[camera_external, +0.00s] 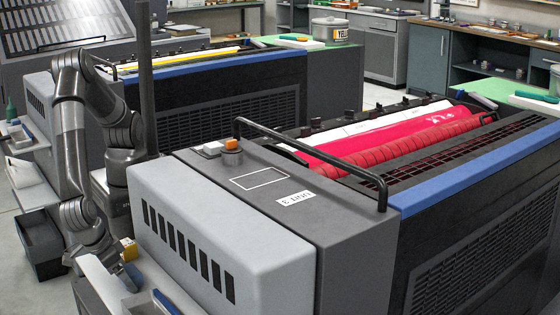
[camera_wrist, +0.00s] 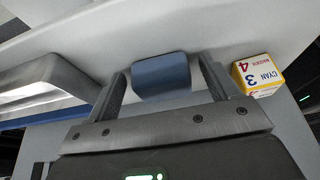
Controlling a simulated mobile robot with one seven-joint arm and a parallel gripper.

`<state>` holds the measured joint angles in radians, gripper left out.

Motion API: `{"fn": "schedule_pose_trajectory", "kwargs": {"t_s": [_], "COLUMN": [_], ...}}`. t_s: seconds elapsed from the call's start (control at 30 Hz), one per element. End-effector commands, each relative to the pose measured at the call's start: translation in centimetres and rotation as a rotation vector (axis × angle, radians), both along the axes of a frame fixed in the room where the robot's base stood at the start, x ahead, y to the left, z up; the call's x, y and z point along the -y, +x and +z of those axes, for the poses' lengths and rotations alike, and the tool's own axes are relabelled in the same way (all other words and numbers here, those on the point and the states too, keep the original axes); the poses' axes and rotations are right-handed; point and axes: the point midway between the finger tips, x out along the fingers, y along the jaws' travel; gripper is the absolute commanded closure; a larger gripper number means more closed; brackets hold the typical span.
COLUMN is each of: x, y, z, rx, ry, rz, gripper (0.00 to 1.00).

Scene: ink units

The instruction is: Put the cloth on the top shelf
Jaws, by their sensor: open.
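A blue-grey folded piece, which looks like the cloth (camera_wrist: 160,76), lies on a pale grey shelf surface (camera_wrist: 255,28) in the wrist view. My gripper (camera_wrist: 161,66) is open, with one finger on each side of the cloth and visible gaps between. In the external view my gripper (camera_external: 118,274) is low at the left end of the near ink unit, over its pale ledge (camera_external: 98,272). A small blue patch beside it seems to be the cloth (camera_external: 133,273). Which surface is the top shelf I cannot tell.
A yellow-and-white box marked CYAN and MAGENTA (camera_wrist: 257,76) stands close right of my gripper; it shows in the external view (camera_external: 129,249). The near ink unit (camera_external: 230,215) has a black rail (camera_external: 310,160) on top. A grey tray-like part (camera_wrist: 55,85) lies left.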

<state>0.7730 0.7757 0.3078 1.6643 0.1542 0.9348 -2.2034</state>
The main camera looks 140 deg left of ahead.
Motion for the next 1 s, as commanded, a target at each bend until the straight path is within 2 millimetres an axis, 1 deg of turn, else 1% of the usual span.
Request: {"fn": "schedule_pose_trajectory", "kwargs": {"t_s": [0.13, 0.23, 0.5, 0.6, 0.77, 0.87, 0.97, 1.0], "x": [0.1, 0.7, 2.9, 3.6, 4.3, 4.4, 3.4, 2.7], "y": [0.0, 0.0, 0.0, 0.0, 0.0, 0.0, 0.0, -0.2], "z": [0.5, 1.7, 7.1, 8.8, 10.7, 11.4, 12.7, 13.4], "rx": [0.001, 0.001, 0.003, 0.002, 0.001, -0.001, -0.013, -0.022], "ry": [-0.001, -0.001, -0.002, -0.002, -0.001, -0.004, -0.027, -0.042], "rz": [0.000, -0.002, -0.002, -0.002, 0.000, -0.003, -0.026, -0.046], "gripper": [0.20, 0.20, 0.20, 0.20, 0.20, 0.20, 0.20, 0.20]}}
